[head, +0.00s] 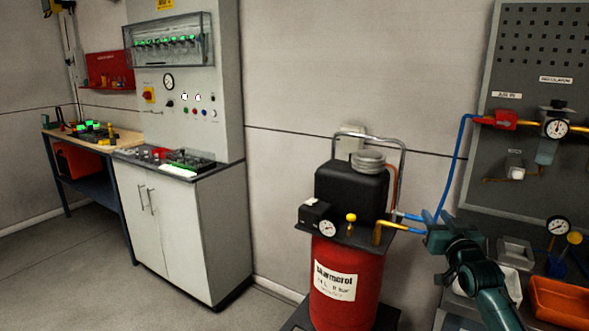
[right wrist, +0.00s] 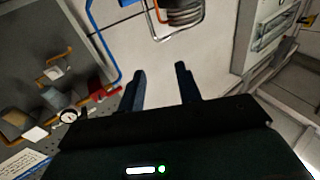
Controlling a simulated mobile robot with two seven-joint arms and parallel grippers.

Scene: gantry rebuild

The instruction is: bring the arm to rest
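My right gripper (head: 432,228) is at the right of the head view, in front of the pegboard panel and just right of the compressor. In the right wrist view its two dark fingers (right wrist: 161,85) stand apart with nothing between them. The red compressor tank (head: 345,275) with a black motor housing (head: 350,190) stands against the wall. The gripper tips look close to the blue hose and brass fitting (head: 390,228) in the head view; I cannot tell whether they touch. My left gripper is not in view.
A pegboard panel (head: 530,80) with gauges and a red valve (head: 495,119) is at right. An orange bin (head: 560,303) lies below it. A white cabinet (head: 185,225) with a control panel and a workbench (head: 90,138) stand at left. The floor (head: 80,275) in front is clear.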

